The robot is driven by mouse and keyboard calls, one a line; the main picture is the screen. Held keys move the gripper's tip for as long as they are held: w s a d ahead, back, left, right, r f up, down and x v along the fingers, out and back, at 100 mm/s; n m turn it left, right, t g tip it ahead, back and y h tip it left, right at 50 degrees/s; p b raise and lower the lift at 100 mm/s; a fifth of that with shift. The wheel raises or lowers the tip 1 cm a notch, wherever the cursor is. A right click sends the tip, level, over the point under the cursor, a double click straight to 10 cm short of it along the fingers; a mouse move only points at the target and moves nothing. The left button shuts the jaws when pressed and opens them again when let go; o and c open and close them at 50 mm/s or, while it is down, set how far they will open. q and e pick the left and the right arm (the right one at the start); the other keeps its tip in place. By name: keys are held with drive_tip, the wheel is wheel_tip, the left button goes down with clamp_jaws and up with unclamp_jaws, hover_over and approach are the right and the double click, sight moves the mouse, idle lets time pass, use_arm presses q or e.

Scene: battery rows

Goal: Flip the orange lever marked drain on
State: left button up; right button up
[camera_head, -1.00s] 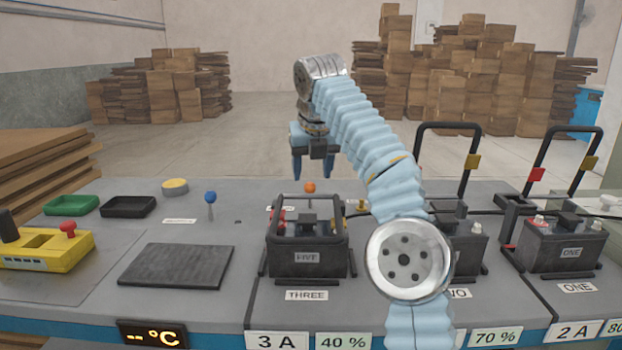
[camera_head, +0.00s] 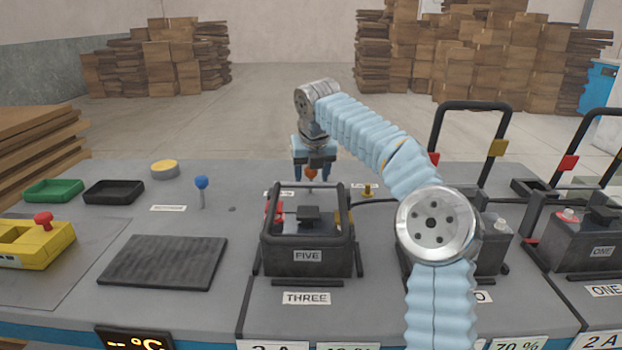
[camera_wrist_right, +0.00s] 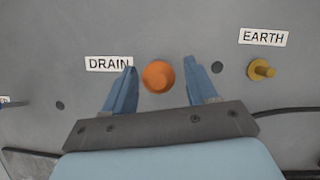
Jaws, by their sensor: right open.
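The orange lever knob (camera_wrist_right: 158,76) shows in the right wrist view next to a white label reading DRAIN (camera_wrist_right: 109,64). In the head view the orange knob (camera_head: 311,174) shows behind the battery marked FIVE. My right gripper (camera_head: 311,180) is open and points down over it, a blue finger on either side. In the right wrist view the gripper (camera_wrist_right: 162,88) has the knob between its fingers, with gaps on both sides. The lever's stem is mostly hidden below the knob. My left gripper is not in view.
The battery marked FIVE (camera_head: 307,256) with its black frame stands just in front of my right gripper. A yellow post (camera_wrist_right: 262,70) labelled EARTH is to the right. A blue-knobbed lever (camera_head: 202,183) stands to the left, with clear bench around it.

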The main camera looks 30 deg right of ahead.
drive_tip(key=shift+x, duration=1.15)
clamp_jaws()
